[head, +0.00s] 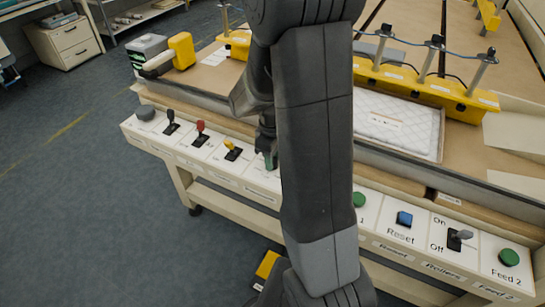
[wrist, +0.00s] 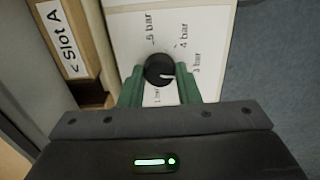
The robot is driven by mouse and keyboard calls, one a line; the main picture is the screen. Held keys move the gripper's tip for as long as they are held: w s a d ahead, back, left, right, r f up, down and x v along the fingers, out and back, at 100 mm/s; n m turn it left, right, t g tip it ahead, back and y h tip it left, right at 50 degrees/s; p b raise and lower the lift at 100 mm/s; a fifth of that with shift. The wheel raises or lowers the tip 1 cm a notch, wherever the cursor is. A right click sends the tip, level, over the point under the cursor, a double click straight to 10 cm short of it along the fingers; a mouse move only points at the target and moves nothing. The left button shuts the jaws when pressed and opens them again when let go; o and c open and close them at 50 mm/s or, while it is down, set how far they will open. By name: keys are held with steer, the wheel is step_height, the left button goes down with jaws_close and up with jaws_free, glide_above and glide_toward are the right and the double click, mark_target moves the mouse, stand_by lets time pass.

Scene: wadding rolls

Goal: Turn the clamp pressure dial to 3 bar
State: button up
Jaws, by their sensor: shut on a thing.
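The clamp pressure dial (wrist: 157,66) is a round black knob on a white panel in the wrist view. My gripper (wrist: 159,78) has a green finger on each side of it and is shut on it. The "4 bar" label (wrist: 184,37), "5 bar" label (wrist: 150,30) and a partly covered "1 bar" label also show. No 2 bar label is visible. In the head view my gripper (head: 268,160) is at the panel, and my arm hides the dial.
On the control panel, black, red and yellow levers (head: 232,151) stand left of my gripper. A blue Reset button (head: 404,219), a grey rollers switch (head: 460,236) and green buttons (head: 508,258) lie right. A quilted white pad (head: 400,125) lies behind the panel.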

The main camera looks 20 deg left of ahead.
steer(key=shift+n, duration=0.8)
steer(key=o, duration=1)
steer(key=shift+c, duration=0.2)
steer(key=shift+r, duration=0.15)
step_height(320, 180, up, 14)
steer(key=p, duration=0.1)
steer(key=shift+f, duration=0.2)
step_height(320, 180, down, 14)
steer(key=shift+b, duration=0.55)
